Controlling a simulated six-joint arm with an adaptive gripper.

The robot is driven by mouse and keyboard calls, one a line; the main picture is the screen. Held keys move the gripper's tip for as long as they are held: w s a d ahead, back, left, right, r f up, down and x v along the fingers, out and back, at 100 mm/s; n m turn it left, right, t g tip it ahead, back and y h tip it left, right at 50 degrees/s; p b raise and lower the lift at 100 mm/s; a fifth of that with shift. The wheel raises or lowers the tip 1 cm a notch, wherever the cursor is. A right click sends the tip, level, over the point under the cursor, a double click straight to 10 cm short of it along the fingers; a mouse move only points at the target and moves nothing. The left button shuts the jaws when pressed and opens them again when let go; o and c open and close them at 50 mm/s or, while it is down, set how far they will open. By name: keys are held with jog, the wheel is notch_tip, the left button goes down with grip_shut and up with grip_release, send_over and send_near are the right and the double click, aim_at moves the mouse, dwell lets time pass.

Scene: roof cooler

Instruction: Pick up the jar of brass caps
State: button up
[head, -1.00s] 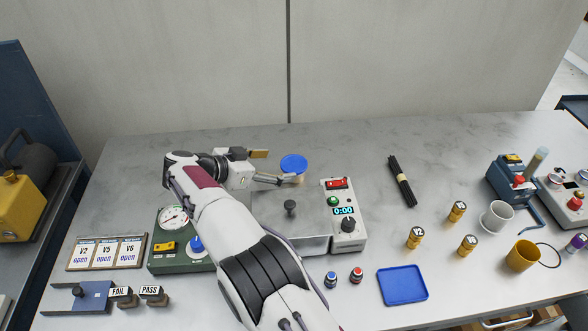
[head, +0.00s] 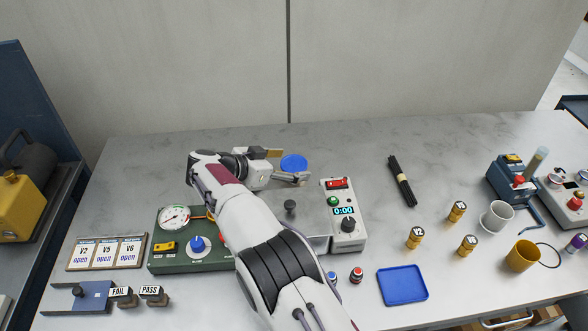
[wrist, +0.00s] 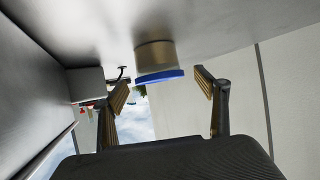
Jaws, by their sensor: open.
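The jar with a blue lid (head: 294,161) stands near the back of the bench, behind the grey metal box. In the wrist view, which is upside down, the jar (wrist: 155,55) shows its brass-coloured body and blue lid. My gripper (head: 287,167) is open, with one finger on the far side of the jar and one on the near side. In the wrist view my gripper (wrist: 163,80) has the jar lined up in the gap between its fingers, with space showing on both sides. How deep the jar sits between the fingertips is hard to tell.
The metal box with a knob (head: 268,208) and the control panel (head: 344,222) stand just in front of the jar. A green gauge unit (head: 170,258) is at left. A black rod bundle (head: 402,181) lies to the right. The bench behind the jar is clear.

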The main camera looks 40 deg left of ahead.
jog(key=shift+x, duration=1.05)
jog(key=c, duration=1.4)
